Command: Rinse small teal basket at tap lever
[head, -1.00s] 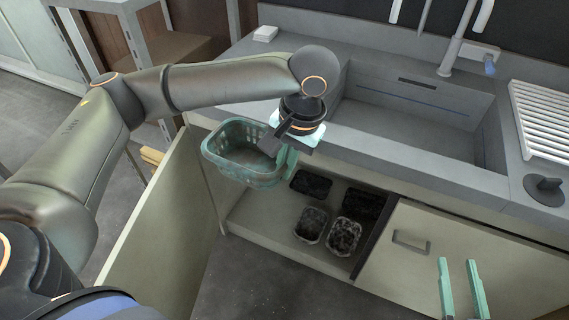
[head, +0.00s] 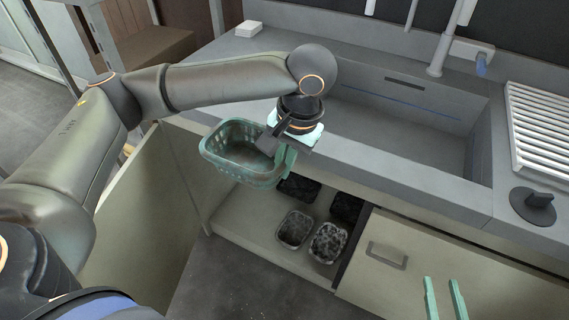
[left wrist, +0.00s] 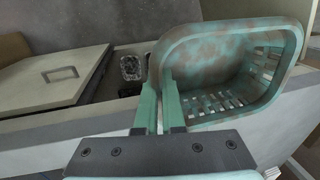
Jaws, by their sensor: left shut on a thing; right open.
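The small teal basket (head: 241,152) hangs in front of the counter, over the open cupboard, with brownish smudges on its surface. My left gripper (head: 285,158) is shut on its right wall. In the left wrist view the basket (left wrist: 226,62) fills the upper right, and the fingers of my left gripper (left wrist: 159,108) meet its near wall. My right gripper (head: 444,300) is open and empty at the bottom right, in front of the cabinet.
The sink (head: 405,130) is an empty grey basin right of my left wrist. Several dark trays (head: 328,242) sit in the open cupboard. A drawer front (head: 420,262) is closed.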

